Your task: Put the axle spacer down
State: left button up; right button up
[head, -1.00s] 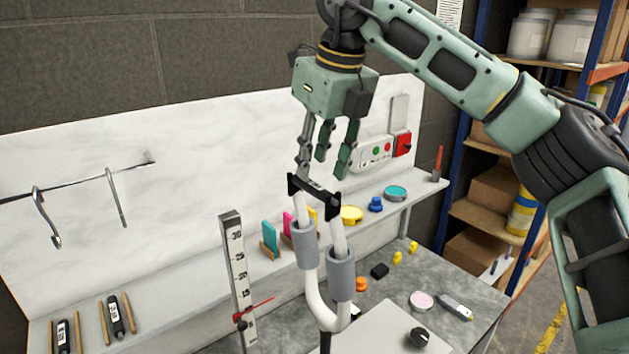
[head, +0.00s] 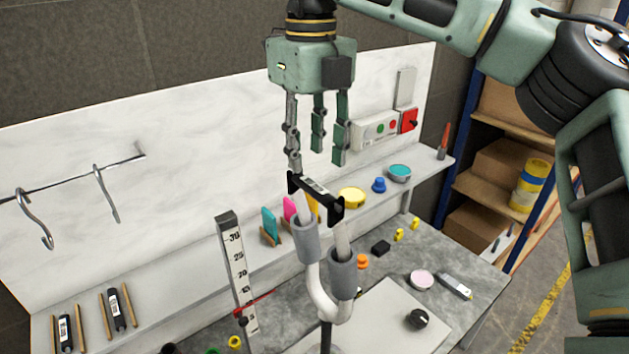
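The axle spacer, a black bar with upturned ends and a pale label (head: 318,190), lies across the two upper tips of an upside-down white fork (head: 317,288) with grey sleeves on its legs. My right gripper (head: 317,164) is above the spacer, pointing down, with its fingers spread and nothing between them. The left finger's tip looks close to the spacer's left end; I cannot tell whether it touches. The other fingertips are clear of the bar. My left gripper is not in view.
A measuring post (head: 238,275) with a red pointer stands left of the fork. Black labelled pieces (head: 116,311) sit between wooden pegs at lower left. Small coloured items and a yellow tin (head: 352,197) line the shelf behind. Wall hooks (head: 103,190) hang at left.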

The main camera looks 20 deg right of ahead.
aim_at(310, 182)
jog(key=shift+s+a+f+p, duration=0.1)
jog(key=shift+s+f+p, duration=0.1)
jog(key=shift+f+p, duration=0.3)
jog(key=shift+s+a+f+p, duration=0.1)
jog(key=shift+s+f+p, duration=0.15)
jog(key=shift+f, duration=0.3)
jog(key=f, duration=0.1)
jog(key=w+f, duration=0.1)
jog(key=shift+w+d+f, duration=0.2)
jog(key=shift+w+f, duration=0.1)
jog(key=shift+f, duration=0.05)
jog(key=shift+w+f, duration=0.1)
jog(key=shift+f, duration=0.1)
jog(key=shift+s+a+r, duration=0.1)
jog(key=shift+s+r, duration=0.05)
jog(key=shift+s, duration=0.15)
jog(key=shift+s+r, duration=0.1)
jog(key=c, duration=0.4)
jog(key=shift+w, duration=0.2)
jog(key=c, duration=0.3)
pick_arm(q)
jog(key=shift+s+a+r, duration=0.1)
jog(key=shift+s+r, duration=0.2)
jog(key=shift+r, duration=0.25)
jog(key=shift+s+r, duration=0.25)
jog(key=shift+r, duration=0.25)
pick_arm(e)
jog(key=shift+s, duration=0.1)
grip_shut()
